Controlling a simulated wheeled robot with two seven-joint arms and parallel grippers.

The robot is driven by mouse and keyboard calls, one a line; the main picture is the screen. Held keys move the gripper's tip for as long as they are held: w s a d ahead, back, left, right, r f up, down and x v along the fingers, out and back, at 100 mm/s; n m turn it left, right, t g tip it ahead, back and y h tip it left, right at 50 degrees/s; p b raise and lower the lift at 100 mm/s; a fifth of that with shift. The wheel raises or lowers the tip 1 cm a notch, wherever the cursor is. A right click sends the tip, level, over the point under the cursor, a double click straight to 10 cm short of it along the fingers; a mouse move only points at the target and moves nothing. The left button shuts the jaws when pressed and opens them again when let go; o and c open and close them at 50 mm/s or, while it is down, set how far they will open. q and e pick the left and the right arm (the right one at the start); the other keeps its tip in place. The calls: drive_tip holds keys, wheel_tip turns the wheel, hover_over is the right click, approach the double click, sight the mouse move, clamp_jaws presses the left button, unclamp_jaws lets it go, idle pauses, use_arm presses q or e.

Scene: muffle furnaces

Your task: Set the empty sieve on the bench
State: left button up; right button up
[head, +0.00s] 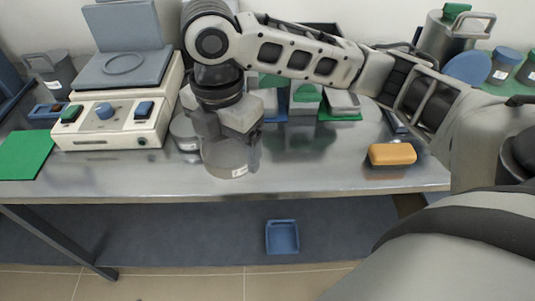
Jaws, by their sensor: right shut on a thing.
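The sieve (228,158) is a round grey vessel with a small white label low on its side. It is upright near the front edge of the bench (310,165), in front of the furnace's right end. My right gripper (226,128) points down from above and is shut on the sieve's upper part, hiding its rim and inside. I cannot tell whether its base touches the bench. My left gripper is out of view.
A cream furnace-like device (110,120) with a raised grey lid stands left, beside a green mat (24,155). A round metal container (185,132) is close behind the sieve's left. An orange block (392,154) lies right. The bench between is clear. A blue tray (282,237) sits below.

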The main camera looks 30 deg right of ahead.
drive_tip(key=n, duration=0.3)
drive_tip(key=shift+s+a+r+n, duration=0.15)
drive_tip(key=shift+a+r+n, duration=0.1)
drive_tip(key=shift+a+n, duration=0.1)
drive_tip(key=n, duration=0.2)
drive_tip(key=n+p, duration=0.1)
drive_tip(key=n, duration=0.1)
drive_tip(key=shift+s+a+r+n, duration=0.15)
drive_tip(key=shift+s+a+n, duration=0.05)
drive_tip(key=shift+a+n, duration=0.2)
drive_tip(key=shift+s+a+n, duration=0.1)
drive_tip(key=shift+a+n, duration=0.05)
drive_tip(key=shift+n, duration=1)
drive_tip(key=w+d+f, duration=0.4)
drive_tip(key=d, duration=0.5)
hover_over(268, 160)
drive_tip(key=a, duration=0.1)
drive_tip(key=shift+n, duration=0.3)
drive_tip(key=f, duration=0.4)
drive_tip(key=shift+s+f, duration=0.15)
drive_tip(key=shift+s, duration=0.1)
drive_tip(key=shift+w+d+f, duration=0.15)
drive_tip(key=shift+d+f, duration=0.1)
drive_tip(key=shift+f, duration=0.25)
drive_tip(key=shift+w+d+f, duration=0.1)
drive_tip(key=shift+d+f, duration=0.05)
drive_tip(key=shift+f, duration=0.8)
drive_tip(key=shift+d+f, duration=0.15)
drive_tip(key=shift+f, duration=0.75)
